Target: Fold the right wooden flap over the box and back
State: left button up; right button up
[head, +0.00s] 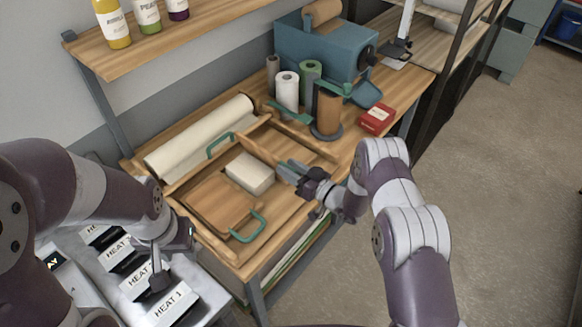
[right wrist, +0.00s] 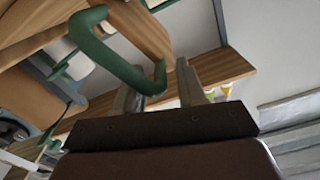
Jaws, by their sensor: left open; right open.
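A pale block-like box (head: 250,173) sits in the middle of the wooden folding station on the workbench. A wooden flap with a green handle (head: 250,229) lies in front of it, and another green handle (head: 220,145) stands behind it. My right gripper (head: 289,170) is open just right of the box. In the right wrist view, a green handle (right wrist: 108,52) on a wooden panel (right wrist: 141,28) reaches to the open fingers (right wrist: 160,88); I cannot tell whether they touch. My left gripper (head: 158,278) is open, low at the left, away from the box.
A cream paper roll (head: 200,136) lies behind the station. Upright rolls, including a brown one (head: 329,110), and a red box (head: 377,118) stand at the back right. Several heat-labelled blocks (head: 172,304) sit under my left gripper. A bottle shelf (head: 165,45) overhangs the back.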

jog(key=shift+c, duration=0.3)
grip_shut()
jog(key=w+d+m+b, duration=0.4)
jog(key=m+b, duration=0.1)
jog(key=b, duration=0.3)
jog(key=shift+w+d+m, duration=0.3)
jog(key=shift+d, duration=0.05)
jog(key=shift+r, duration=0.1)
